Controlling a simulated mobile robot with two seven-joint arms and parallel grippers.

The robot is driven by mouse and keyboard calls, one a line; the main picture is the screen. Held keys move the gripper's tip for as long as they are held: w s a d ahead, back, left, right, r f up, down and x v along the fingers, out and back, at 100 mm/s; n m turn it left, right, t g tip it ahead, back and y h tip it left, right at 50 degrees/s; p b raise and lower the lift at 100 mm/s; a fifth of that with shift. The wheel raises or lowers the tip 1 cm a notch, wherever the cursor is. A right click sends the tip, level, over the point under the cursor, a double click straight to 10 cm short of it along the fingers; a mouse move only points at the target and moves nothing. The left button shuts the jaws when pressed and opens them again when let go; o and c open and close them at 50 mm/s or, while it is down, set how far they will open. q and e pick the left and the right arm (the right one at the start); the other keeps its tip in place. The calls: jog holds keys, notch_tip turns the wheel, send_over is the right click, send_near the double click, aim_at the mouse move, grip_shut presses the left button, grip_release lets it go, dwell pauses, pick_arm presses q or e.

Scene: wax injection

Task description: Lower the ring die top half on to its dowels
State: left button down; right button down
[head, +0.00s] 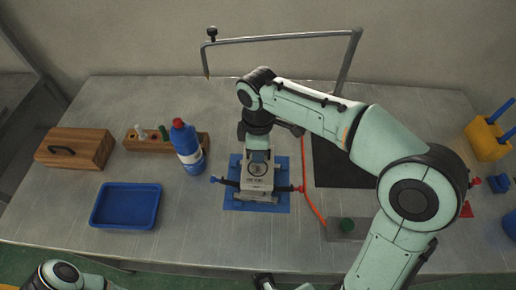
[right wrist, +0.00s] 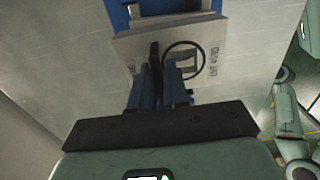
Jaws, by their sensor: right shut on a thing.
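The ring die top half (head: 257,183) is a light grey block with lettering on its face. My right gripper (head: 258,158) comes down from above and is shut on it. In the right wrist view, the gripper fingers (right wrist: 168,85) reach the lettered face of the top half (right wrist: 217,47), at a dark ring. A grey lower part of the die (head: 262,198) shows just beneath, over the blue mat (head: 280,205). The dowels are hidden, and I cannot tell whether the halves touch. Part of my left arm shows at the lower left; its gripper is not seen.
Dark side arms with a blue knob (head: 213,180) and a red knob (head: 300,189) flank the die. A blue-red bottle (head: 188,150), wooden rack (head: 145,146) and blue tray (head: 97,207) stand left. An orange hose (head: 307,190) and a dark mat (head: 335,170) lie right.

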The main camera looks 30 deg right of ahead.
jog(key=shift+f, duration=0.1)
jog(key=shift+s+a+m, duration=0.15)
jog(key=shift+s+m, duration=0.05)
jog(key=shift+m, duration=0.1)
dwell(0.7)
jog(key=shift+p, duration=0.3)
dwell(1.0)
jog(key=shift+f+b, duration=0.8)
jog(key=shift+f, duration=0.4)
jog(key=c, duration=1)
grip_release()
jog(key=shift+c, duration=0.2)
jog(key=shift+f, duration=0.1)
notch_tip(320, 180, up, 14)
jog(key=p, duration=0.3)
jog(key=shift+f, duration=0.2)
